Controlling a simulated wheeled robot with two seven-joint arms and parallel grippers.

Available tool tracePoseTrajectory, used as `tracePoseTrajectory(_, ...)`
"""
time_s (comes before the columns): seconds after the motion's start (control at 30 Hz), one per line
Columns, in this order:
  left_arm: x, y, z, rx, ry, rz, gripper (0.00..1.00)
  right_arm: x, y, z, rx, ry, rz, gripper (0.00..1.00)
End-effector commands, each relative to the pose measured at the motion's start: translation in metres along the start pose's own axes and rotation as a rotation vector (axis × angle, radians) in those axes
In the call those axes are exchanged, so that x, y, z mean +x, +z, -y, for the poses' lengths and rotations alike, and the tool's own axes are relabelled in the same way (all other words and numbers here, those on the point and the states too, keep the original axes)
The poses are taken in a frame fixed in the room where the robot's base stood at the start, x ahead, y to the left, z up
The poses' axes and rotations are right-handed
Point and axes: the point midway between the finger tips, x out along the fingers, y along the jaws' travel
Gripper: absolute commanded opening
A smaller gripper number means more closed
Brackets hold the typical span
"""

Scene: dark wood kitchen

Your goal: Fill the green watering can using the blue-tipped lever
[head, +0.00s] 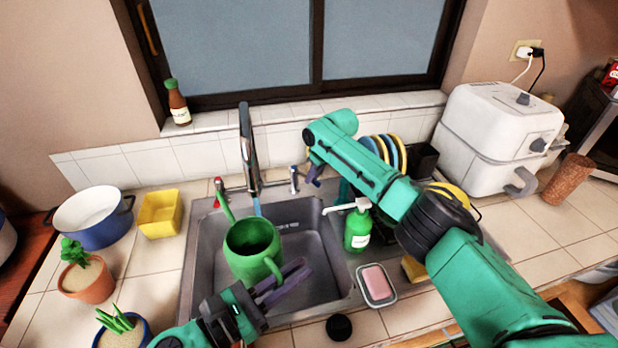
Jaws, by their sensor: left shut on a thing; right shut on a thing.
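The green watering can (252,246) is held over the sink (314,257), its open top under the faucet (248,150). Its spout points up and left. My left gripper (285,284) is shut on the can's handle at its lower right. A short light-blue streak, which looks like water, shows between the faucet's mouth and the can. The blue-tipped lever (293,180) stands right of the faucet. My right gripper (314,174) is beside it, shut; the exact contact is hard to see. The water level inside the can cannot be made out.
A red-tipped lever (218,184) stands left of the faucet, by the can's spout. A green soap bottle (357,226) and a pink soap dish (376,285) lie right of the sink. A yellow container (160,214), a blue pot (95,218) and potted plants (86,278) stand left.

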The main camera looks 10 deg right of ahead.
Motion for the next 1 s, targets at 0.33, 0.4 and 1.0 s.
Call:
tracePoseTrajectory(0.33, 0.0000, 0.0006, 0.0000, 0.001, 0.000, 0.001, 0.00, -0.0020, -0.0017, -0.0068, -0.066, -0.023, -0.007, 0.00)
tracePoseTrajectory(0.4, 0.0000, 0.0006, 0.0000, 0.001, 0.000, 0.001, 0.00, -0.0019, -0.0017, -0.0068, -0.068, -0.024, -0.007, 0.00)
tracePoseTrajectory(1.0, 0.0000, 0.0005, 0.0000, 0.001, 0.000, 0.001, 0.00, -0.0009, -0.0007, -0.0058, -0.067, -0.026, -0.004, 0.47)
